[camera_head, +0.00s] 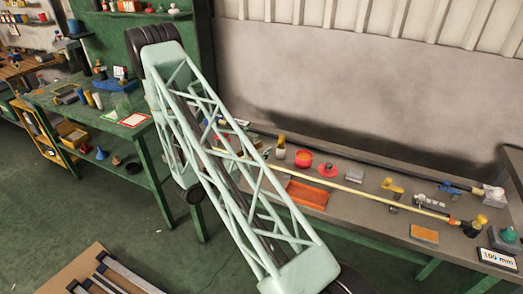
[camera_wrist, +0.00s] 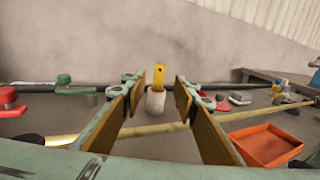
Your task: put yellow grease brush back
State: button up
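A yellow handle with a hole near its top (camera_wrist: 158,76) stands upright in the wrist view. Below it is a pale grey-white part (camera_wrist: 155,103); I cannot tell whether this is bristle or a small pot. This looks like the yellow grease brush, and it also shows in the head view (camera_head: 281,140) near the back of the grey bench. My gripper (camera_wrist: 156,100) is open, with its two wood-coloured pads apart. The brush appears in the gap between them, seemingly beyond the tips, with nothing gripped. In the head view my arm hides the gripper.
An orange tray (camera_head: 308,195) and a long yellowish rod (camera_head: 350,189) lie on the grey bench (camera_head: 365,220). Red round items (camera_head: 327,171) and a yellow item (camera_head: 392,187) are nearby. A wall rises behind. A green table (camera_head: 85,115) with small items stands left.

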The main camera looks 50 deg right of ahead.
jog(key=shift+s+a+r+m+g, duration=0.15)
jog(key=shift+r+m+g, duration=0.15)
jog(key=shift+r, duration=0.5)
jog(key=s+a+r+m+g+y, duration=0.25)
jog(key=s+a+r+m, duration=0.35)
jog(key=r, duration=0.5)
jog(key=s+a+r+m+g+y, duration=0.2)
jog(key=s+a+r+m+y, duration=0.15)
jog(key=s+a+r, duration=0.55)
jog(key=s+a+r+m+t+y, duration=0.2)
jog(key=s+a+r+t+y, duration=0.2)
jog(key=a, duration=0.7)
jog(key=s+a+r+m+t+y, duration=0.2)
jog(key=a+r, duration=0.4)
jog(key=a, duration=0.5)
jog(key=s+a+r+m+t+y, duration=0.2)
jog(key=s+a+r+t+y, duration=0.3)
jog(key=a, duration=0.6)
jog(key=shift+s+t+y, duration=0.35)
jog(key=shift+s+y, duration=0.05)
jog(key=shift+s, duration=0.35)
